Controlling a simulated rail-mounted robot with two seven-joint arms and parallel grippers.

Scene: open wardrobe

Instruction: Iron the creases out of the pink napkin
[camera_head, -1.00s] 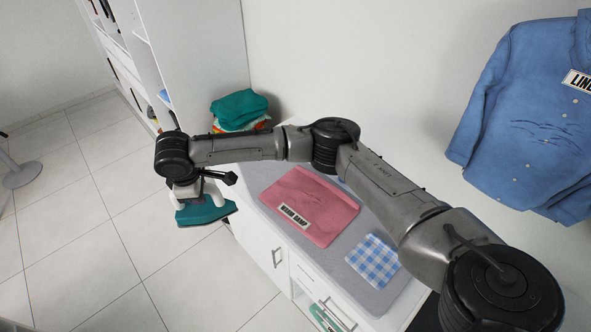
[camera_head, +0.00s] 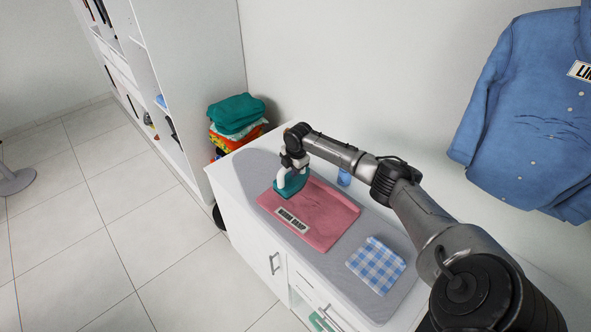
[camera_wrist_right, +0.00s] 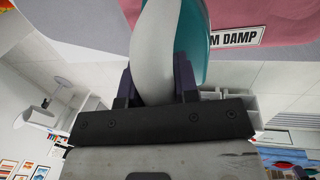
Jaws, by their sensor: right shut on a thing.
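The pink napkin (camera_head: 328,212) lies on the grey ironing pad, with a white label whose visible end reads "M DAMP" in the right wrist view. A few faint crease lines show on it. My right gripper (camera_head: 291,166) is shut on the white handle of the teal iron (camera_head: 290,187). The iron is at the napkin's upper-left corner in the head view; I cannot tell whether its sole touches the cloth. In the right wrist view the iron's handle (camera_wrist_right: 156,45) is between my right fingers (camera_wrist_right: 155,82). My left gripper is not in view.
A blue checked cloth (camera_head: 376,264) lies on the pad (camera_head: 334,265) right of the napkin. A blue bottle-like object (camera_head: 344,177) stands behind the napkin. A blue shirt (camera_head: 530,110) hangs on the right.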

